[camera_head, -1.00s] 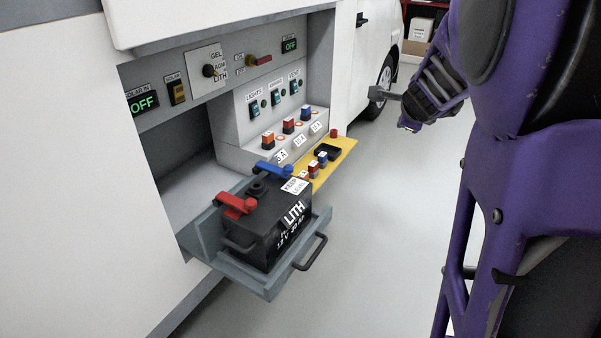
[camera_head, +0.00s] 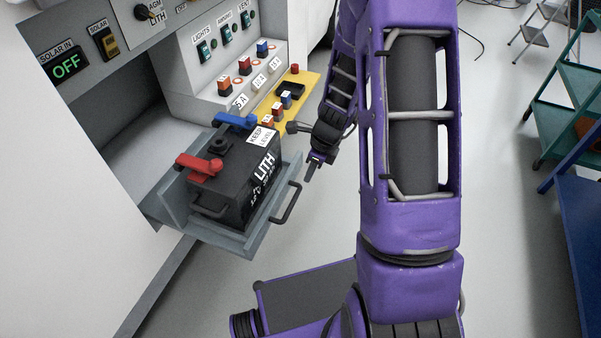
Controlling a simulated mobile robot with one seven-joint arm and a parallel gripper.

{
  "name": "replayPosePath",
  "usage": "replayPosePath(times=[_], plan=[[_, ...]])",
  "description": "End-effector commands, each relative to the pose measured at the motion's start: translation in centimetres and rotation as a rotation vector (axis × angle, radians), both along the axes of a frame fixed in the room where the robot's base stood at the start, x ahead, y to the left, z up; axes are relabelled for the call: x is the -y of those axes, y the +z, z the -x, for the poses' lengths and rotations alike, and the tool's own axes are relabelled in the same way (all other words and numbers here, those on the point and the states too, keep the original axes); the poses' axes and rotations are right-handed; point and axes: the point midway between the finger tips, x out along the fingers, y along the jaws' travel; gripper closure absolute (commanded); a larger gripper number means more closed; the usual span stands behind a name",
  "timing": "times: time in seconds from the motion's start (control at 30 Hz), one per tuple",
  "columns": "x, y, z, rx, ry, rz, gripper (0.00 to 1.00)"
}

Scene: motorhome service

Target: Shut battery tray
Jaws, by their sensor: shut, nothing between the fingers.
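The battery tray (camera_head: 233,242) is a grey-blue drawer pulled out of the motorhome's side compartment. It has a dark bar handle (camera_head: 287,203) on its front. A black battery (camera_head: 237,180) marked LITH stands upright on it, with a red clamp (camera_head: 198,166) and a blue clamp (camera_head: 233,122) on top. My gripper (camera_head: 311,176) is shut and empty. It points down just right of the handle in the picture, and appears apart from it; the exact distance in depth is hard to tell.
A yellow shelf (camera_head: 309,82) with small coloured fuses sticks out behind the battery, close to my wrist. Switch panels line the compartment, with a solar display (camera_head: 66,65) reading OFF. Green shelving (camera_head: 560,110) and a blue bench (camera_head: 580,220) stand at right.

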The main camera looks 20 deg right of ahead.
Motion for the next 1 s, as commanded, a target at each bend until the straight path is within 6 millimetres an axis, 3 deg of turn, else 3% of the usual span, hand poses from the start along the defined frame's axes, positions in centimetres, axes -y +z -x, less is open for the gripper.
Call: replayPosePath(times=[0.4, 0.7, 1.0], plan=[[-1.7, -8.7, -1.2, -0.002, 0.000, -0.001, 1.00], [-4.6, -8.0, -3.6, 0.002, 0.003, 0.002, 1.00], [-4.7, -8.0, -3.8, 0.002, 0.001, 0.001, 1.00]])
